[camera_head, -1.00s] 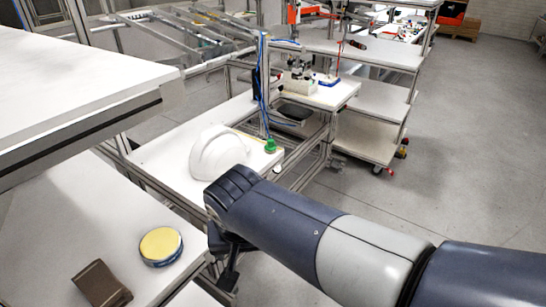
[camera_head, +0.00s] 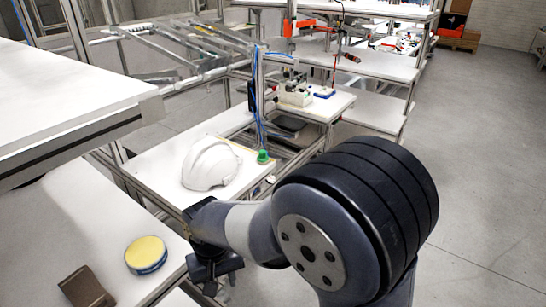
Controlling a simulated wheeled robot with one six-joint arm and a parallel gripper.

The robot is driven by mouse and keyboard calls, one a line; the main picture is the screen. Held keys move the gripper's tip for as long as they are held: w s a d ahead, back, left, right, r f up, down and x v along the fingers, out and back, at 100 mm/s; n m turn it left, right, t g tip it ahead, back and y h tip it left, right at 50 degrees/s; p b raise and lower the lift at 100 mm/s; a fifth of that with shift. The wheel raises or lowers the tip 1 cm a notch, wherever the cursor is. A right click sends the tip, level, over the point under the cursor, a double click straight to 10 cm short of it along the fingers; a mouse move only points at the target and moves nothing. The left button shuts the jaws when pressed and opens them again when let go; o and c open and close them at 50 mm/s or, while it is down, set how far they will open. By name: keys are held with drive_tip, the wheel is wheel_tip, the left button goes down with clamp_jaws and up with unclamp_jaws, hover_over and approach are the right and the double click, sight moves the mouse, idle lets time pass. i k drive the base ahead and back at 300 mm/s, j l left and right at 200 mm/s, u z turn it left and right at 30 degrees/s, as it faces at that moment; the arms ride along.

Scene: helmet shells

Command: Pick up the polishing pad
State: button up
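A round pad with a yellow top and a blue side (camera_head: 146,254), which looks like the polishing pad, lies flat on the white table at the lower left. My gripper (camera_head: 212,272) is a dark shape to the right of the pad, beside the table's right edge and apart from the pad. Its fingers are small and dark, and I cannot tell whether they are open or shut. I see nothing clearly held in it.
A brown block (camera_head: 86,288) lies left of and nearer than the pad. A white helmet shell (camera_head: 211,164) and a green object (camera_head: 263,156) stand on the table beyond. A raised white shelf (camera_head: 70,100) overhangs at the left. White table surface surrounds the pad.

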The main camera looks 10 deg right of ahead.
sight(262, 159)
drive_tip(key=i+l+z, duration=0.2)
drive_tip(key=i+l, duration=0.25)
drive_tip(key=i+l+z, duration=0.2)
drive_tip(key=i+l, duration=0.15)
drive_tip(key=i, duration=0.2)
drive_tip(key=i+j, duration=0.25)
drive_tip(key=i+j+z, duration=0.15)
drive_tip(key=j, duration=0.25)
drive_tip(key=i+j, duration=0.25)
drive_tip(key=i+j+z, duration=0.15)
drive_tip(key=j, duration=0.25)
drive_tip(key=i, duration=0.1)
